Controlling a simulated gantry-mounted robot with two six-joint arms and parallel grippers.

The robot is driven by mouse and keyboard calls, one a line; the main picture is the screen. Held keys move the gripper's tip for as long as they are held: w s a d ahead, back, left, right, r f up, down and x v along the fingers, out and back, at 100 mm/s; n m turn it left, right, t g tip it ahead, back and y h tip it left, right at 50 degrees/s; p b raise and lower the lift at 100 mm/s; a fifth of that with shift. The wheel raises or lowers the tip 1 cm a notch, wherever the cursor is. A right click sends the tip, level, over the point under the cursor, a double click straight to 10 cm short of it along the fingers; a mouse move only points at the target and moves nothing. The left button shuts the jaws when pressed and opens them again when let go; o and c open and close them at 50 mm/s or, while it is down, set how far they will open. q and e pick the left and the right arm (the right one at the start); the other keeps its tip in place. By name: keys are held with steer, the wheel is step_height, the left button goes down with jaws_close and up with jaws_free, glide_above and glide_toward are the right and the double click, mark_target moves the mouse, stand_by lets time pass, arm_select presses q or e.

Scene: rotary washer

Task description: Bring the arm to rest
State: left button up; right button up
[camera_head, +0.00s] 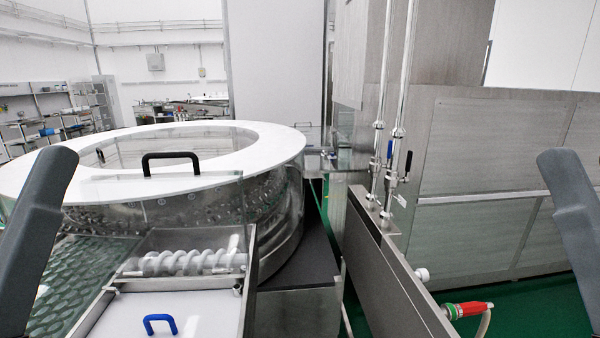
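Part of my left arm (36,235) shows as a dark grey link at the left edge of the head view. Part of my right arm (577,225) shows as a similar link at the right edge. Both links slant down and out of the picture. Neither gripper is in the frame, so I cannot see their fingers or whether they hold anything. The rotary washer (270,150) stands at left centre, with a white ring top and clear sides. A black handle (171,156) is on its cover.
In front of the washer are a screw feeder (187,262) and a white lid with a blue handle (160,320). A steel panel (385,275) with vertical pipes stands right of centre. A red-green hose fitting (466,309) sticks out from it. Green floor (530,305) is open at lower right.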

step_height(320, 180, up, 38)
steer(key=p, duration=3.5)
steer(key=shift+f, duration=0.1)
